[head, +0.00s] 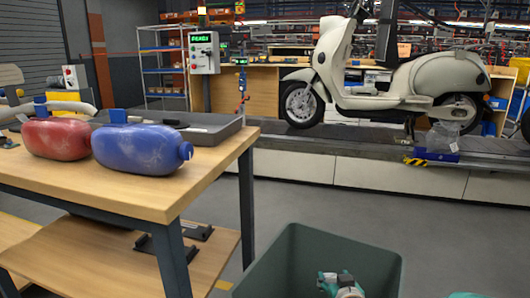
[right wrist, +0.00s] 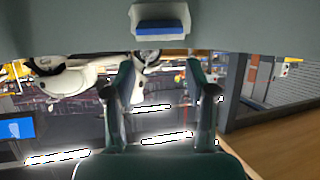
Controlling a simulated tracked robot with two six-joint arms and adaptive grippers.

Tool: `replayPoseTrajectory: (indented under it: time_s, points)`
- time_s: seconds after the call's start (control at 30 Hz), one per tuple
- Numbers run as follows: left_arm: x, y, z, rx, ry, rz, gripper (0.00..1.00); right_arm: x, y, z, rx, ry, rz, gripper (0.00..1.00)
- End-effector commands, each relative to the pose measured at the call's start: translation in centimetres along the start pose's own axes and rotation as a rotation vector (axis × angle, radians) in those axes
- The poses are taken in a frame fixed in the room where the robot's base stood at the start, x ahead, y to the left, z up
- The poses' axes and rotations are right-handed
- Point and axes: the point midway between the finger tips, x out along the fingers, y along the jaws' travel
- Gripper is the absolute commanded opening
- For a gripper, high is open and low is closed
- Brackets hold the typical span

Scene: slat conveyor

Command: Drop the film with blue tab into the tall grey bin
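In the head view a crumpled clear film with a blue part (head: 438,138) lies on the conveyor edge beside the scooter's rear wheel. The tall grey bin (head: 287,262) stands on the floor at bottom centre. My right gripper (head: 341,284) is over the bin's opening. In the right wrist view, which is upside down, its two fingers (right wrist: 160,68) are apart with nothing between them. Beyond the fingertips, a pale piece with a blue strip (right wrist: 160,25) shows against a grey-green surface; I cannot tell whether it is loose film in the bin.
A wooden workbench (head: 215,160) at left carries a red container (head: 57,138), a blue container (head: 138,149) and a dark tray (head: 212,134). A cream scooter (head: 395,85) stands on the slat conveyor (head: 300,140) behind. Grey floor lies clear between bench, conveyor and bin.

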Motion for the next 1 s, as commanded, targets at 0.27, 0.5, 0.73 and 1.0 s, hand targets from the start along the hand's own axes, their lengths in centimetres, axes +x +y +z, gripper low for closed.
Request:
replayPoseTrajectory:
  time_s: [0.27,0.5,0.73,1.0]
  points:
    - [0.0,0.0,0.0,0.000,0.000,0.000,0.40,0.0,0.0,0.0,0.000,0.000,0.000,0.71]
    - [-0.1,0.0,0.0,0.000,0.000,0.000,0.40,-0.4,0.0,-1.0,0.001,0.003,0.001,0.71]
    - [-0.1,0.0,0.0,0.000,0.000,0.000,0.40,-2.0,0.1,-4.5,0.002,0.006,0.000,0.71]
    - [0.0,0.0,0.0,0.000,0.000,0.000,0.40,-3.7,0.3,-8.2,0.001,0.002,0.000,0.71]
